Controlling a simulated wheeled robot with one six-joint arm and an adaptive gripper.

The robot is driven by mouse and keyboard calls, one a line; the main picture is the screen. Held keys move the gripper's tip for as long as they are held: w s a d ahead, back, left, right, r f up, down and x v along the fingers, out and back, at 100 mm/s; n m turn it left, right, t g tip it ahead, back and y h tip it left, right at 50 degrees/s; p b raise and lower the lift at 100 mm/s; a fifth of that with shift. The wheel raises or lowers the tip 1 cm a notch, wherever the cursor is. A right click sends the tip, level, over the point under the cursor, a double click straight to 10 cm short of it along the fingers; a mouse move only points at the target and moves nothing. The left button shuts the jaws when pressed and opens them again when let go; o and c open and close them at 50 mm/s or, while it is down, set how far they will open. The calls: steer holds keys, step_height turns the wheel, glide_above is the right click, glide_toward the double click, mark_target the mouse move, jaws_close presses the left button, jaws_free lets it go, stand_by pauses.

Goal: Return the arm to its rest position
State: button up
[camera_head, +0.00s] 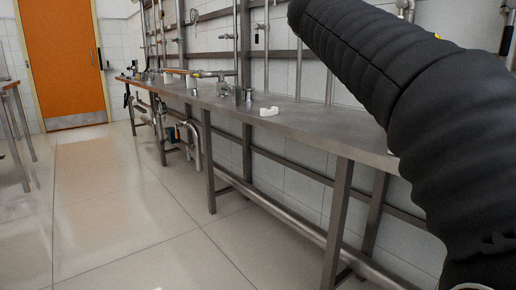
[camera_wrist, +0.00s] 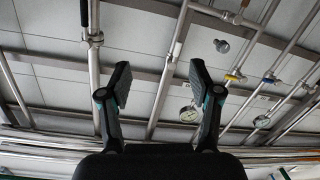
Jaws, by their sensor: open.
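My arm, in a ribbed black cover, fills the right side of the head view and rises towards the top, where its end leaves the picture. My gripper (camera_wrist: 158,80) shows in the wrist view with its two dark fingers spread wide apart. It is open, and nothing is between the fingertips. Behind the fingers are a panelled surface and metal pipes. I cannot tell how far the fingers are from the pipes.
A long metal bench (camera_head: 318,127) runs along the tiled wall, with a small white part (camera_head: 269,112) and pipe fittings on it. In the wrist view are pipes and a round gauge (camera_wrist: 189,114). Open tiled floor (camera_head: 110,215) lies left of the bench, towards an orange door (camera_head: 62,60).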

steer(key=s+a+f+n+g+y+p, duration=0.1)
steer(key=s+a+f+n+y+p, duration=0.1)
steer(key=s+f, duration=0.7)
steer(key=s+a+f+n+g+y+p, duration=0.2)
steer(key=s+a+f+y+p, duration=0.2)
steer(key=s+f, duration=0.6)
steer(key=s+a+f+n+g+y+p, duration=0.2)
steer(key=s+f+y, duration=0.4)
steer(key=f, duration=1.1)
steer(key=s+a+p, duration=0.1)
steer(key=s, duration=0.2)
steer(key=shift+s+f+n+y, duration=0.2)
steer(key=shift+s+n+y, duration=0.1)
steer(key=shift+s, duration=0.05)
steer(key=shift+a, duration=0.1)
